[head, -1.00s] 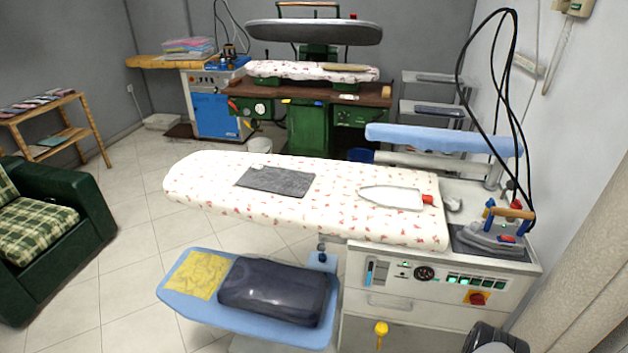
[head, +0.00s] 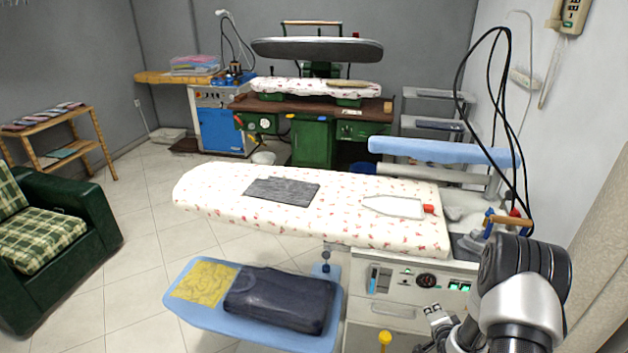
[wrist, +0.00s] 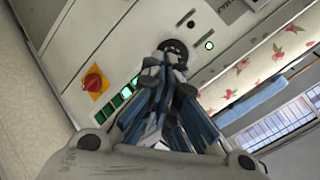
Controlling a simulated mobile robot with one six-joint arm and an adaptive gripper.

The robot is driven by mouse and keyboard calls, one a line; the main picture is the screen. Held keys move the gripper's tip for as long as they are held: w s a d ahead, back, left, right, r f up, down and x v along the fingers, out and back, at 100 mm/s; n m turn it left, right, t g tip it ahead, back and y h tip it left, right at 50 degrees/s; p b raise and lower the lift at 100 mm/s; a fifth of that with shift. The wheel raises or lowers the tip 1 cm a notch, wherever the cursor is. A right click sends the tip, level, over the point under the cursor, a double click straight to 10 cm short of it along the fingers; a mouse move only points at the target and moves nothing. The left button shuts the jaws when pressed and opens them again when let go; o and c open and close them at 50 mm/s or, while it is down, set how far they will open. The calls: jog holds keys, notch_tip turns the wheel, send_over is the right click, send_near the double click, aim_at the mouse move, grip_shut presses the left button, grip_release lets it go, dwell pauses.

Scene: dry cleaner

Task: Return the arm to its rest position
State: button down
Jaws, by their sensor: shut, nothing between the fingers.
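My arm (head: 520,285) stands at the lower right of the head view, in front of the ironing station's control panel. My gripper (wrist: 170,62) shows in the wrist view with its fingers together and nothing between them. Behind its tips are the panel's round gauge (wrist: 174,50), green lit buttons (wrist: 118,98) and a red knob on a yellow plate (wrist: 95,82). I cannot tell how far the tips are from the panel.
The ironing board (head: 335,215) carries a grey cloth (head: 282,191) and a white iron-shaped plate (head: 395,206). A lower blue shelf (head: 215,318) holds a yellow cloth (head: 205,281) and a dark folded garment (head: 280,298). Black cables (head: 460,85) hang at right.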

jog(key=a+r+n+g, duration=0.1)
jog(key=a+r+n, duration=0.2)
jog(key=r, duration=1)
jog(key=s+a+r+n+g, duration=0.1)
jog(key=s+a+r+n, duration=0.15)
jog(key=r, duration=0.45)
jog(key=s+a+r+n+g, duration=0.1)
jog(key=s+a+r, duration=0.3)
jog(key=r, duration=0.3)
jog(key=s+a+r+n+g, duration=0.1)
jog(key=s+a+r+n, duration=0.1)
jog(key=s, duration=0.7)
jog(key=s+a+r+n+g+y, duration=0.1)
jog(key=s+a+r+n, duration=0.2)
jog(key=s, duration=0.7)
jog(key=s+a+r+n+g+y, duration=0.1)
jog(key=s+a+r+n, duration=0.1)
jog(key=s+a, duration=0.4)
jog(key=s+r, duration=0.1)
jog(key=s, duration=0.2)
jog(key=shift+s+r+g, duration=0.35)
jog(key=shift+r+g, duration=0.05)
